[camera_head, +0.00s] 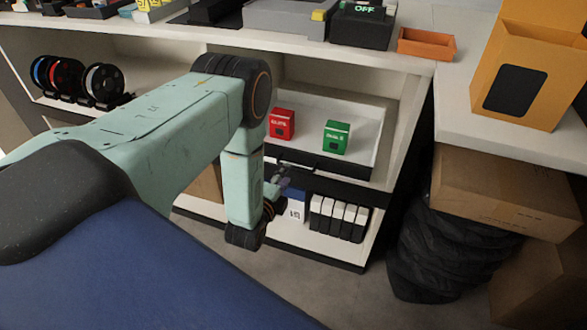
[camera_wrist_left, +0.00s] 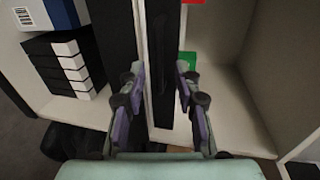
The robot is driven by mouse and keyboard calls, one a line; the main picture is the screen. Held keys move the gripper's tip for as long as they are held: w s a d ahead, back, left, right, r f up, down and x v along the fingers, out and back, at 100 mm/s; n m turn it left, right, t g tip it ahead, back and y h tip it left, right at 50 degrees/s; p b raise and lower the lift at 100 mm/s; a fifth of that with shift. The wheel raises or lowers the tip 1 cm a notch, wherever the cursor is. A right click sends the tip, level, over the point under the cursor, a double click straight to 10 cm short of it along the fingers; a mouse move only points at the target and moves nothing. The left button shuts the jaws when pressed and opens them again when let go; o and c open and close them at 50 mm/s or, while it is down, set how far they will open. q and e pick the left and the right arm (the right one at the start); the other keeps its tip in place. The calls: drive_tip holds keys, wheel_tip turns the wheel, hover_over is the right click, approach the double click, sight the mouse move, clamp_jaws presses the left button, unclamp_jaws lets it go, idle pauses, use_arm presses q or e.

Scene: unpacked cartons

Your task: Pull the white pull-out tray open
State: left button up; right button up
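The white pull-out tray (camera_head: 362,152) sits in the shelf's middle bay, with a dark front edge and handle. A red box (camera_head: 282,124) and a green box (camera_head: 336,137) stand in it. My left gripper (camera_head: 280,180) is at the tray's front, partly hidden by its own wrist. In the left wrist view my left gripper (camera_wrist_left: 160,100) is open, with one finger on each side of the dark front bar (camera_wrist_left: 162,75). I see no clear contact of the fingers with the bar. My right gripper is in neither view.
Below the tray is a lower shelf with several black-and-white boxes (camera_head: 340,216) and a white-and-blue box (camera_head: 295,205). The floor (camera_head: 330,290) in front of the shelf is clear.

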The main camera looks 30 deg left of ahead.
use_arm(q)
drive_tip(key=shift+b+x, duration=1.1)
drive_tip(key=shift+x, duration=2.05)
drive_tip(key=shift+d+f, duration=0.1)
clamp_jaws()
